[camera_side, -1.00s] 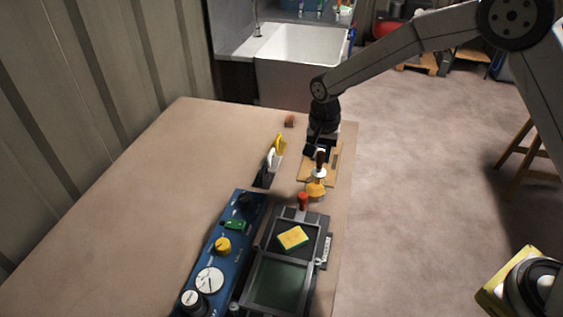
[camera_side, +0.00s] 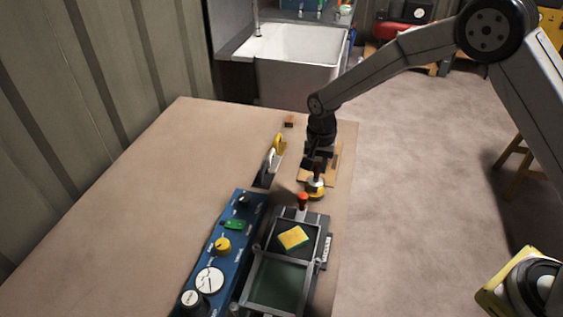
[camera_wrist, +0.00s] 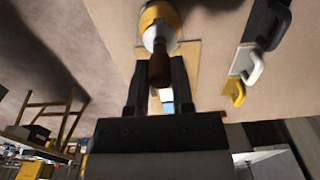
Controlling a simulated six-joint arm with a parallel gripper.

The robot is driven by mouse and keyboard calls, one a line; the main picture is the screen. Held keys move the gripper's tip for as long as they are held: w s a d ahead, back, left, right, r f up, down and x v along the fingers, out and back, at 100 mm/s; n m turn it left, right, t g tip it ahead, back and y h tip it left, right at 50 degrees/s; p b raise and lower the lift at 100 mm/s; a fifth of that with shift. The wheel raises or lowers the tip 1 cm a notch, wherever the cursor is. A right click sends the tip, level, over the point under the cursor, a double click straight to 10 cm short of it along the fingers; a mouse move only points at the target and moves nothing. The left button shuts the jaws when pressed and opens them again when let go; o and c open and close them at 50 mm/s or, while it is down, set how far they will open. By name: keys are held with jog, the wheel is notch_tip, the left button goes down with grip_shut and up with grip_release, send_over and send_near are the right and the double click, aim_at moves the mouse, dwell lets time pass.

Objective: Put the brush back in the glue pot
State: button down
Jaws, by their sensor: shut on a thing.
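In the side view the brush (camera_side: 317,172) stands about upright, its dark brown handle up and a pale collar below. My gripper (camera_side: 317,160) is shut on the handle from above.
A tan board (camera_side: 331,170) lies behind the pot. A red knob (camera_side: 303,197) and a dark frame with a yellow sponge (camera_side: 293,237) are close in front. A blue dial panel (camera_side: 221,250) and upright yellow, white and black handles (camera_side: 270,162) stand left. The table's left side is clear.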

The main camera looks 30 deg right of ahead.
jog(key=shift+c, duration=2.4)
grip_release()
jog(key=shift+f, duration=0.1)
notch_tip(320, 180, up, 12)
jog(key=shift+r, duration=0.2)
jog(key=shift+s+d, duration=0.1)
jog(key=s+d+f+n+t, duration=0.1)
jog(key=s+d+n, duration=0.3)
jog(key=s, duration=0.6)
jog(key=s+d+f+n+t, duration=0.1)
jog(key=s+d+f+n, duration=0.2)
jog(key=s, duration=0.8)
jog(key=shift+s+d+n+t, duration=0.25)
jog(key=shift+d+n+t, duration=0.05)
jog(key=shift+d+n, duration=0.7)
jog(key=shift+f, duration=0.1)
